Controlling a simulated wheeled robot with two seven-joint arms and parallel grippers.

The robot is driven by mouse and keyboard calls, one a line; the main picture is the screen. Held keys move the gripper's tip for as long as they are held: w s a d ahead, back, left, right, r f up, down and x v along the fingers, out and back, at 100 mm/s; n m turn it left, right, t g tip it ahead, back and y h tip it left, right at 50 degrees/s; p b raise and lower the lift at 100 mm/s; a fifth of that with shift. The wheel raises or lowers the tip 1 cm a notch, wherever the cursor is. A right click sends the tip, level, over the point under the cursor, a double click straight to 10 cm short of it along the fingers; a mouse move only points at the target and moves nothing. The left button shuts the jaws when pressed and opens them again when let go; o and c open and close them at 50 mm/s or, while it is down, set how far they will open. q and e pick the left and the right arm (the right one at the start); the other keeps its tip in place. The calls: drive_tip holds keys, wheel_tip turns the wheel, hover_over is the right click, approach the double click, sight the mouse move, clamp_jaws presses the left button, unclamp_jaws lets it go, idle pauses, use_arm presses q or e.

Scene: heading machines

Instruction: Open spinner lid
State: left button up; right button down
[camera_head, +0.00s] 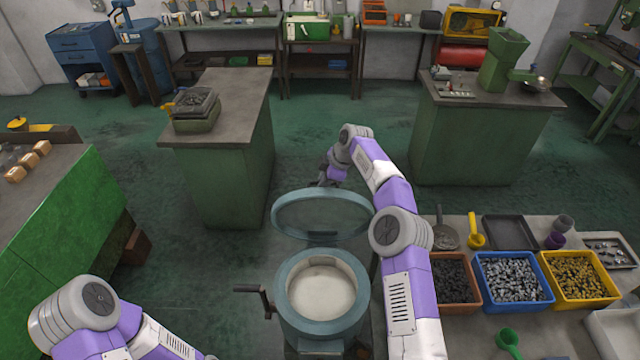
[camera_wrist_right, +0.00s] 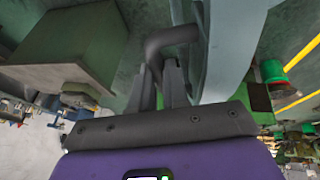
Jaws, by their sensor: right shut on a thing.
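The spinner is a blue-grey round drum (camera_head: 290,312) with a pale inside, in the lower middle of the head view. Its round lid (camera_head: 281,213) stands raised and tilted back behind the drum, so the drum's mouth is uncovered. The lid's curved edge also shows in the right wrist view (camera_wrist_right: 226,50). My right gripper (camera_head: 326,180) is at the lid's far upper edge. In the wrist view it is shut on the dark lid handle (camera_wrist_right: 172,38). My left arm enters at the lower left; its gripper is out of view.
A crank (camera_head: 268,302) sticks out from the drum's left side. A table to the right holds brown, blue (camera_head: 512,281) and yellow bins of small parts. Green cabinets stand further back on the left (camera_head: 235,175) and right (camera_head: 480,145), with open floor between them.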

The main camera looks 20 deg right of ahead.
drive_tip(key=shift+w+d+f, duration=0.1)
drive_tip(key=shift+d+f, duration=0.25)
drive_tip(key=shift+f, duration=0.05)
drive_tip(key=c, duration=1.4)
unclamp_jaws()
drive_tip(key=shift+o, duration=1.4)
drive_tip(key=shift+w+d, duration=0.1)
drive_tip(key=shift+w, duration=0.1)
drive_tip(key=shift+s+r, duration=0.1)
drive_tip(key=shift+r, duration=0.25)
drive_tip(key=v, duration=0.7)
